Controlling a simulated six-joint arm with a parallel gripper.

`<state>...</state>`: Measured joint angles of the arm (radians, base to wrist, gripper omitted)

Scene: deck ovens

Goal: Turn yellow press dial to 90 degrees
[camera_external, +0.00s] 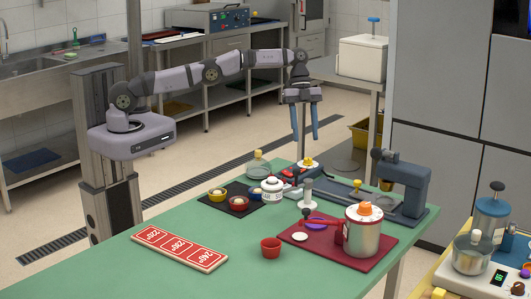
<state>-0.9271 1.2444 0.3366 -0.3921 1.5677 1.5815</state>
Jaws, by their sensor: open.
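A small yellow knob (357,185) stands up from the blue-grey press (405,184) on the far right part of the green table; it looks like the press dial. Its pointer and angle are too small to read. A second yellow part, a cap on a white piece (308,163), sits farther left near the table's back edge. My gripper (305,133) hangs over the back of the table, blue fingers pointing down, open and empty. It is above the white piece and up and to the left of the yellow knob, apart from both.
A maroon tray (375,262) with a metal pot (362,232) stands in front of the press. A glass flask (258,167), a dark mat with small bowls (217,194), a red cup (271,247) and a red number board (180,247) are also on the table.

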